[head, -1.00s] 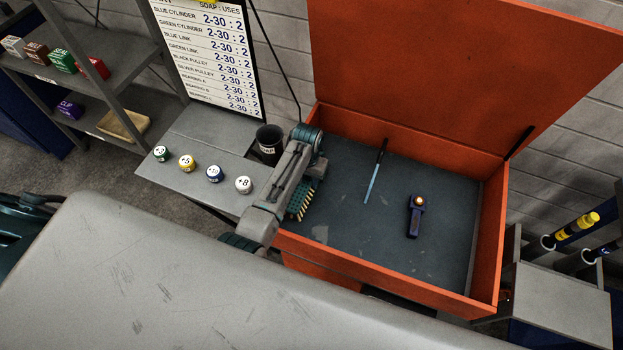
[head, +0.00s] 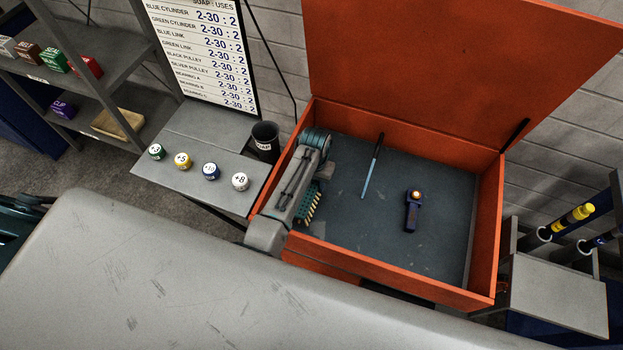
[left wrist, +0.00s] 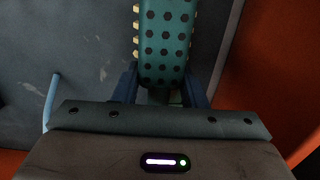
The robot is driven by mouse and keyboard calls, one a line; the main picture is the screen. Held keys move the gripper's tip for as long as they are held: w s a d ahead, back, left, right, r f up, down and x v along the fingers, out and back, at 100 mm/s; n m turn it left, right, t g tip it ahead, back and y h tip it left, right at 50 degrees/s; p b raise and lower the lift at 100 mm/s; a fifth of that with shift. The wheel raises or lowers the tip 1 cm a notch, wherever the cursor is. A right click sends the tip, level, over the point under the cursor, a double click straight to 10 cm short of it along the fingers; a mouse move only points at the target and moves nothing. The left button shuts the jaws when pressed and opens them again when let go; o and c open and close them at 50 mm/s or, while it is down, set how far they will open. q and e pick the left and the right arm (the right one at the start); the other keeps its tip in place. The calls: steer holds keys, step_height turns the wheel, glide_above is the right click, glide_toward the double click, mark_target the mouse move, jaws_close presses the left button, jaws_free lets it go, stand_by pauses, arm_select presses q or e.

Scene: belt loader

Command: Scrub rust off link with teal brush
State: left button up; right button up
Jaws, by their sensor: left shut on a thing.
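The teal brush (head: 311,206), with pale bristle tufts, is inside the open orange box at its left side. In the left wrist view the brush (left wrist: 166,45) shows as a teal body with dark dots, and bristles along its left edge. My left gripper (left wrist: 163,93) is shut on the brush, a finger on each side of it. In the head view my left arm hides part of the brush and the gripper fingers. I cannot make out a rusty link for certain in any view. My right gripper is not in view.
The orange box (head: 385,275) holds a light-blue stick tool (head: 369,172) and a dark blue tool with a round tip (head: 411,214). A scratched grey surface (head: 200,280) fills the front.

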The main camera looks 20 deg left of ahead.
arm_select(q)
steer(key=shift+s+a, duration=0.15)
steer(key=shift+s, duration=0.05)
steer(key=shift+a+f, duration=0.1)
steer(key=shift+a, duration=1.75)
steer(key=shift+r, duration=3.05)
steer(key=shift+r, duration=0.1)
steer(key=shift+r, duration=1.4)
